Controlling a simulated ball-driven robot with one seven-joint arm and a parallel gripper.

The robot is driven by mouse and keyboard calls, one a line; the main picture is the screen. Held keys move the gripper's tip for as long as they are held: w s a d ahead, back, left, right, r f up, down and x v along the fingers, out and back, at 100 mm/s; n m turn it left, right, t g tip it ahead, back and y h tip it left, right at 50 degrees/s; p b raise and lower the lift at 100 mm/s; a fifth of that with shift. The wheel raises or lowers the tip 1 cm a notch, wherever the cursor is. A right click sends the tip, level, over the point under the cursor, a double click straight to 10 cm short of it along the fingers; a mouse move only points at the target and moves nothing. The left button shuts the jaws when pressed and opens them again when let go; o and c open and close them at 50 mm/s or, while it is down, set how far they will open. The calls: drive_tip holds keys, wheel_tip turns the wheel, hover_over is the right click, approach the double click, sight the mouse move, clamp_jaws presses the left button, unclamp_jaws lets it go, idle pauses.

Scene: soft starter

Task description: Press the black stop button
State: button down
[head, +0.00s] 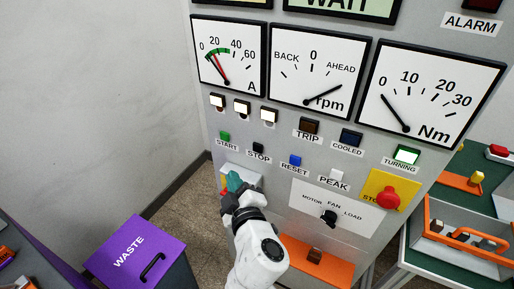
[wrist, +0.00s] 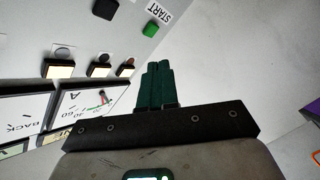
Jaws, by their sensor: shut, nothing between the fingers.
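The black stop button (head: 258,147) is on the grey panel, above its STOP label and right of the green start button (head: 225,135). In the wrist view, a dark square button (wrist: 103,8) at the top edge, left of the green start button (wrist: 151,30), appears to be it. My gripper (head: 232,180) has teal fingers and is below the start and stop buttons, lower left of the stop button. It looks apart from both. In the wrist view, its fingers (wrist: 157,68) are together and empty.
The blue reset button (head: 295,160) and white peak button (head: 336,175) are to the right. Further right is a red stop knob (head: 388,197) on a yellow plate. A black rotary knob (head: 329,217) is below. A purple waste bin (head: 135,250) stands at lower left.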

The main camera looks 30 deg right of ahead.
sight(258, 148)
drive_tip(key=w+d+p, duration=0.3)
drive_tip(key=w+d, duration=0.2)
drive_tip(key=d, duration=0.2)
idle(0.6)
drive_tip(key=shift+w+d, duration=0.2)
drive_tip(key=shift+d, duration=0.05)
idle(1.7)
drive_tip(key=shift+w+d, duration=0.15)
drive_tip(key=shift+d, duration=0.05)
drive_tip(key=shift+w+d, duration=0.25)
drive_tip(key=shift+d, duration=0.1)
idle(1.0)
drive_tip(key=shift+s+a, duration=0.55)
drive_tip(key=shift+a, duration=0.15)
